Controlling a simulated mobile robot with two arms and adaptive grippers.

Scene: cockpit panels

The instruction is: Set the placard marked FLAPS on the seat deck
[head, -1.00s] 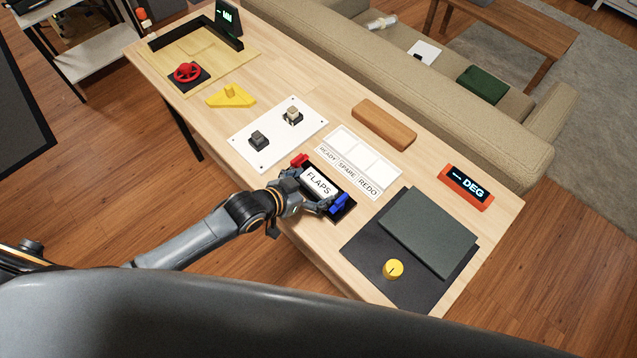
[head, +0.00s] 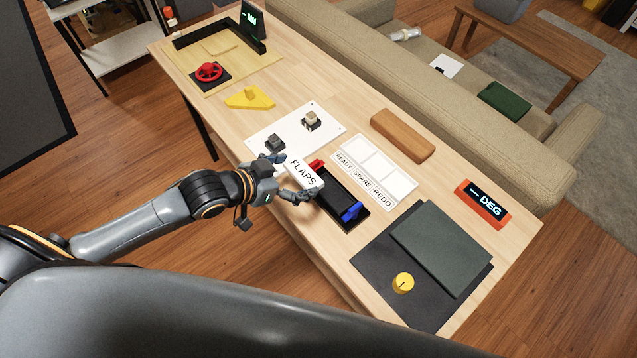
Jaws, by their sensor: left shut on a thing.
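The white placard marked FLAPS (head: 304,172) is held in my left gripper (head: 285,180). The gripper's fingers are shut on it from the near-left side, and the lettering faces up. The placard is beside and partly over the left part of a black tray (head: 338,198) with a red piece and a blue piece at its ends. It looks raised above the tray; the gap is hard to judge. No surface here is labelled as the seat deck; a beige sofa with a seat (head: 465,90) stands behind the table. My right gripper is not in view.
A strip marked READY, SPARE, REDO (head: 372,172), a wooden block (head: 403,136) and a white board with two switches (head: 292,133) surround the tray. A grey slab (head: 440,247), a yellow knob (head: 403,283) and an orange DEG display (head: 482,204) are at right.

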